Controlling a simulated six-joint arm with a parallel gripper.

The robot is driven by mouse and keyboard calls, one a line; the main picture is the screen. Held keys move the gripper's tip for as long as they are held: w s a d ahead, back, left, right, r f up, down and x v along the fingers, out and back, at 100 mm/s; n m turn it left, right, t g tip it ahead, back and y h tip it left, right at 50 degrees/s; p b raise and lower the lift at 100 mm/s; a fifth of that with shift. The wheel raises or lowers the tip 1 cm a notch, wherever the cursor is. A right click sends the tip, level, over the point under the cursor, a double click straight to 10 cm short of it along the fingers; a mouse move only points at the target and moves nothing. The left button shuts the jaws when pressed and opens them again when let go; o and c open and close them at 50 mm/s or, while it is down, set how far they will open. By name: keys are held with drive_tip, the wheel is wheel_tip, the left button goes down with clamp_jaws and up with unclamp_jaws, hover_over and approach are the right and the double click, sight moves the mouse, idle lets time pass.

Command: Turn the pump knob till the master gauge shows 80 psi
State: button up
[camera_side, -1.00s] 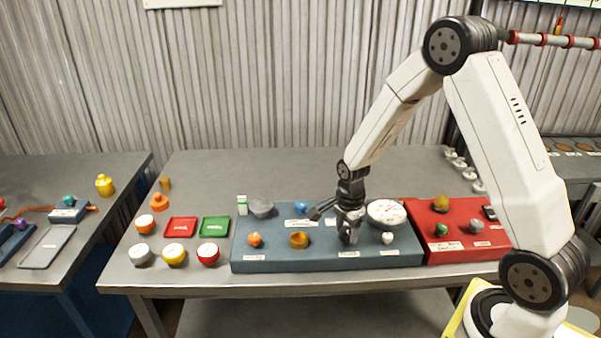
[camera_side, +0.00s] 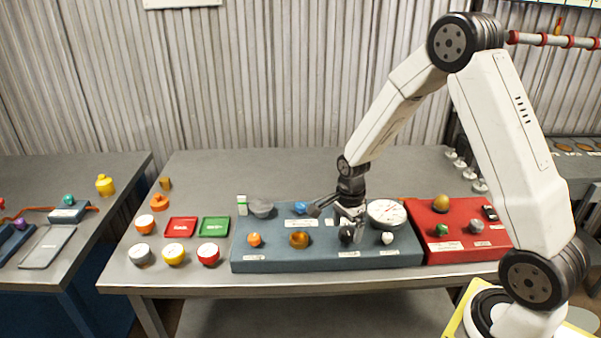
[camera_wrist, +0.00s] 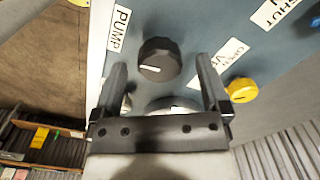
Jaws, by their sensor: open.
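The pump knob (camera_wrist: 158,60) is black with a white pointer line, beside a PUMP label (camera_wrist: 119,27) in the wrist view. In the side view the dark knob (camera_side: 346,235) sits near the front of the blue panel. My gripper (camera_wrist: 163,68) is open, its two fingers apart on either side of the knob in the wrist picture. In the side view my gripper (camera_side: 352,222) is just above the knob and holds nothing. The large white round gauge (camera_side: 387,213) lies right of my gripper; its reading is too small to tell.
The blue panel (camera_side: 290,264) also bears an orange knob (camera_side: 255,240), an amber knob (camera_side: 299,240) and a white knob (camera_side: 387,238). A yellow knob (camera_wrist: 241,90) shows in the wrist view. The red panel (camera_side: 462,255) adjoins at right.

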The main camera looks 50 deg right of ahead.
sight(346, 235)
drive_tip(key=shift+r, duration=3.45)
drive_tip(key=shift+s+a+r+n, duration=0.15)
drive_tip(key=shift+s+a+n, duration=0.25)
drive_tip(key=shift+a+n, duration=0.45)
drive_tip(key=s+a+n+t, duration=0.1)
drive_tip(key=s+a+n, duration=0.3)
drive_tip(key=n, duration=0.5)
drive_tip(key=s+a+r+n+t, duration=0.1)
drive_tip(key=s+a+n, duration=0.3)
drive_tip(key=n, duration=0.6)
drive_tip(key=shift+s+a+t, duration=0.3)
drive_tip(key=shift+s+a, duration=0.05)
drive_tip(key=shift+s, duration=0.15)
drive_tip(key=shift+r, duration=0.1)
